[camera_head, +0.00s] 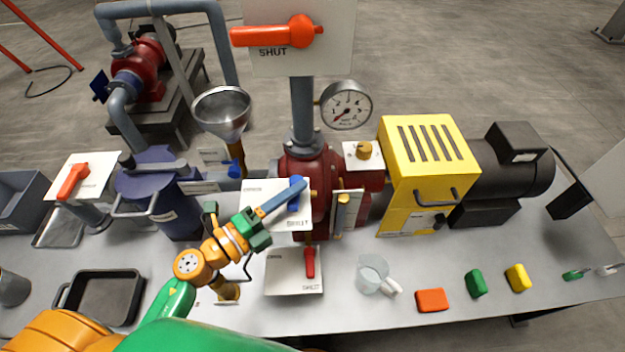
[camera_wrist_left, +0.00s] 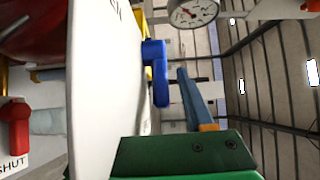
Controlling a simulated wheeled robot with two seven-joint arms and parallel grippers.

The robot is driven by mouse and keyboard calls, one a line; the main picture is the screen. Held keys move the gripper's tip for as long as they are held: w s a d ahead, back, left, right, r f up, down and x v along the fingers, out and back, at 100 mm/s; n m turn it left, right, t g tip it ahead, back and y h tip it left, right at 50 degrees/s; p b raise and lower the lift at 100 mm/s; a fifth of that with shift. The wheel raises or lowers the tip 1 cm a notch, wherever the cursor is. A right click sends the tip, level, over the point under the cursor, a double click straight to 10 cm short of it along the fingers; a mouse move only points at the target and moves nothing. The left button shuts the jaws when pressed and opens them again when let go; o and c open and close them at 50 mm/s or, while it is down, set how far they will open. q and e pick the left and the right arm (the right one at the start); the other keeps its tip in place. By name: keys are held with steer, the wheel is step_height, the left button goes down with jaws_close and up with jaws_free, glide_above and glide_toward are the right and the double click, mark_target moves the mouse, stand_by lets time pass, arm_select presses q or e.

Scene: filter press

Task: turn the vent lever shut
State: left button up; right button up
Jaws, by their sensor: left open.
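A blue lever (camera_head: 296,203) is on a white plate (camera_head: 262,188) marked with opposite end positions, at the front of the red pump body. It also shows in the left wrist view (camera_wrist_left: 155,72), standing out from the plate. My left gripper (camera_head: 292,190), green with blue fingers, is open and its fingertips are at this lever. In the left wrist view a blue finger (camera_wrist_left: 196,100) is to the right of the lever with a visible gap. In the head view the finger partly hides the lever. No lever can be read as "vent".
A red lever (camera_head: 310,262) is on a lower plate, an orange lever (camera_head: 275,35) at the top points left by SHUT, and another orange lever (camera_head: 73,180) is at left. A gauge (camera_head: 346,104), funnel (camera_head: 222,112) and clear jug (camera_head: 372,275) stand nearby.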

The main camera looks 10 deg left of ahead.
arm_select(q)
steer(key=shift+w+d+r, duration=0.3)
steer(key=shift+w, duration=0.15)
steer(key=shift+w+d+f, duration=0.3)
steer(key=shift+w+d, duration=0.35)
steer(key=shift+w, duration=0.2)
steer(key=shift+s+a, duration=0.1)
steer(key=shift+s, duration=0.05)
jaws_close()
steer(key=shift+w+n+t+y+p, duration=0.2)
steer(key=shift+n+t+y+p, duration=0.5)
steer(key=shift+n+y+p, duration=0.4)
jaws_free()
arm_select(e)
steer(key=shift+s+a+r, duration=0.1)
steer(key=shift+a+r, duration=0.05)
steer(key=shift+r, duration=0.45)
steer(key=shift+s+a+r, duration=0.1)
steer(key=shift+r, duration=0.5)
